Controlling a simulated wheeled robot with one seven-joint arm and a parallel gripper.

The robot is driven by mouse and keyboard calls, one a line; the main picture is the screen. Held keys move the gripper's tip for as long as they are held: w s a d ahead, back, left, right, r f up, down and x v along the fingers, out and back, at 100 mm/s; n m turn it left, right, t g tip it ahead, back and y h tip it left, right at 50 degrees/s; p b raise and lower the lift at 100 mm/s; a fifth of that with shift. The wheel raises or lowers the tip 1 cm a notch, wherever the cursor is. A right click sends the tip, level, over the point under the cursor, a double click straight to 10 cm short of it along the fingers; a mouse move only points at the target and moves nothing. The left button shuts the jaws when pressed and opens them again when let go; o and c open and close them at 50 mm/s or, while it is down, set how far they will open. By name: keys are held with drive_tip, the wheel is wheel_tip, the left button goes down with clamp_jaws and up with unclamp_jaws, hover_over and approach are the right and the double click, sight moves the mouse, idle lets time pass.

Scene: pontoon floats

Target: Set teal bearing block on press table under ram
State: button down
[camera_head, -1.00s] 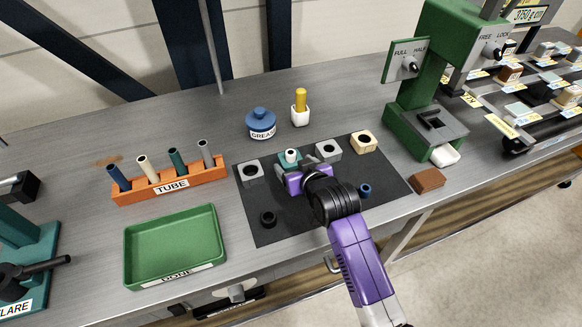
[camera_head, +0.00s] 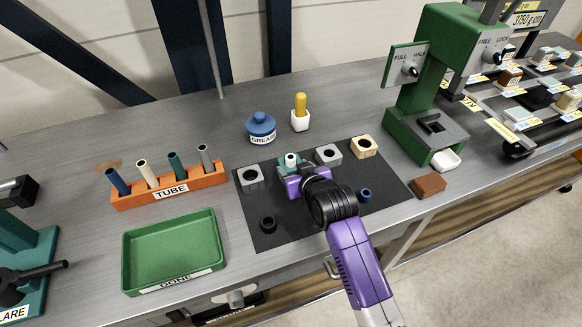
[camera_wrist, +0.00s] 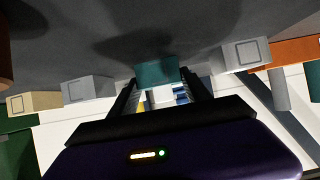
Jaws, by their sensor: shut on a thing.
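The teal bearing block (camera_head: 283,160) is at the back of the black mat, with a white piece in its top. It also shows between the finger ends in the wrist view (camera_wrist: 157,73). My gripper (camera_head: 292,168) is shut on the block, one finger at each side; my purple hand hides most of it in the head view. I cannot tell whether the block touches the mat.
Grey blocks (camera_head: 250,175) (camera_head: 328,154) stand on both sides, and a cream block (camera_head: 363,147) farther right. Dark and blue rings lie on the mat (camera_head: 290,225). A grease pot (camera_head: 261,128) and brush holder (camera_head: 300,118) stand behind. A brown block (camera_head: 428,185) lies before the press.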

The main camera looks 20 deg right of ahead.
sight(294, 169)
drive_tip(key=shift+r, duration=0.25)
drive_tip(key=shift+r+p, duration=2.55)
drive_tip(key=shift+r, duration=0.3)
